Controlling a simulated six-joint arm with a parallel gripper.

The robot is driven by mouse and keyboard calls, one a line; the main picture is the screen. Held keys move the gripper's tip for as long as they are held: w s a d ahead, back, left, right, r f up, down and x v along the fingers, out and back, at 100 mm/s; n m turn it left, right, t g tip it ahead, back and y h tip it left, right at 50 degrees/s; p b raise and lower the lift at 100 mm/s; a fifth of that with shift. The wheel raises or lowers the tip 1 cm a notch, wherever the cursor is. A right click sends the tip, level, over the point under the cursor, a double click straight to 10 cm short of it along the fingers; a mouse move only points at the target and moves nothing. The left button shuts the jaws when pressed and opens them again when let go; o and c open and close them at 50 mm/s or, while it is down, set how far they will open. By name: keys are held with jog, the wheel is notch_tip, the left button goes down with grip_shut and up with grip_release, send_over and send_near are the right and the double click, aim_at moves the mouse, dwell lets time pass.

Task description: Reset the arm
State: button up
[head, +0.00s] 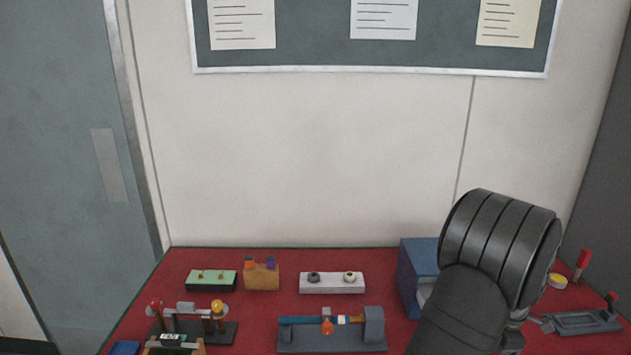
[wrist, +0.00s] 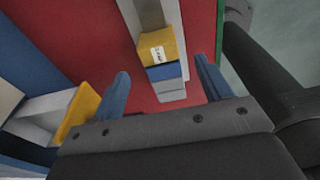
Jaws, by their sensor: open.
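My arm (head: 490,250) rises at the right of the head view, a thick dark grey link over the red table. In the wrist view my gripper (wrist: 163,82) is open, with two blue fingers apart. A yellow block with a small white label (wrist: 157,50) shows between and beyond the fingers, with blue and grey parts beside it. Nothing is seen held between the fingers. In the head view the gripper's fingers are hidden behind my arm.
A blue box (head: 415,262) is partly behind my arm. A grey tray (head: 580,322) lies right.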

jog(key=shift+r, duration=0.75)
jog(key=w+d+r+m+t, duration=0.1)
jog(key=w+d+r+m, duration=0.2)
jog(key=m, duration=0.7)
jog(key=shift+w+d+r+h, duration=0.15)
jog(key=shift+w+r+h, duration=0.15)
jog(key=shift+w+r, duration=0.4)
